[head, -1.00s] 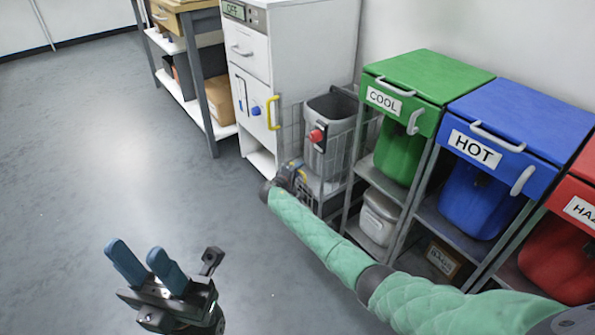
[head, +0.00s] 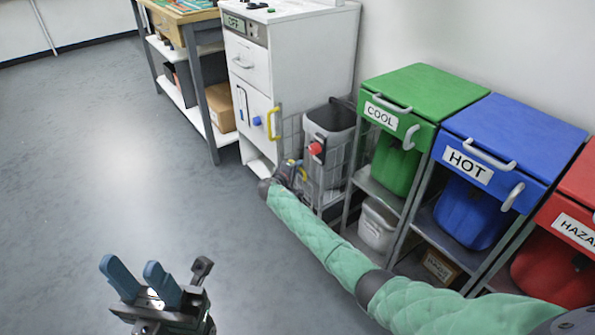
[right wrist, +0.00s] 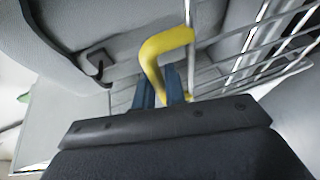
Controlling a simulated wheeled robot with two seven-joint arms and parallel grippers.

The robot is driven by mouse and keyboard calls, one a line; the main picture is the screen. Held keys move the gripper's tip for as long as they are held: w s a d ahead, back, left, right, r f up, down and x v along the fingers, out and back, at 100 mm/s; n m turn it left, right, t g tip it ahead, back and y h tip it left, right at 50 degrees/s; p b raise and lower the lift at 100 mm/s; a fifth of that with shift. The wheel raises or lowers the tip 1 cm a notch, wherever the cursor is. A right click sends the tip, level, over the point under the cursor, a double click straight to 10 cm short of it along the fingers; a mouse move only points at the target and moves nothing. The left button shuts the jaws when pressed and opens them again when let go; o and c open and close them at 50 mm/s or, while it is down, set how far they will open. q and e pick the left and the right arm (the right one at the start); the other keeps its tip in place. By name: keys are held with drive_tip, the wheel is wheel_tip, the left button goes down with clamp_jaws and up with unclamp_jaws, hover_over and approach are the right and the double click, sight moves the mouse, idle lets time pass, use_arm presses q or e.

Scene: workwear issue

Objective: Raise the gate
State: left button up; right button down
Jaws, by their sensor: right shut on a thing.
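The gate appears to be the wire mesh panel (head: 327,187) in front of a grey bin, beside the white cabinet; its outline is partly hidden by my right arm. My right gripper (head: 291,171) is low at the panel, with a bit of yellow at its fingers. In the right wrist view, the blue fingertips (right wrist: 163,90) are shut on a bent yellow handle (right wrist: 165,45), with wire bars behind it. My left gripper (head: 141,279) is open and empty above the floor at lower left.
Another yellow handle (head: 273,123) is upright by the white cabinet (head: 300,70). The grey bin (head: 330,125) has a red knob (head: 316,148) in front. Green (head: 425,90), blue (head: 515,135) and red (head: 575,215) lidded bins stand to the right. The floor at left is clear.

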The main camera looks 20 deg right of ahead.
wheel_tip(320, 180, up, 2)
drive_tip(key=shift+r+p, duration=0.15)
drive_tip(key=shift+p, duration=0.15)
drive_tip(key=c, duration=1.7)
unclamp_jaws()
drive_tip(key=shift+c, duration=0.2)
drive_tip(key=shift+a, duration=0.1)
drive_tip(key=p+v, duration=0.1)
drive_tip(key=v, duration=0.6)
drive_tip(key=shift+s+a, duration=0.2)
drive_tip(key=shift+s, duration=0.05)
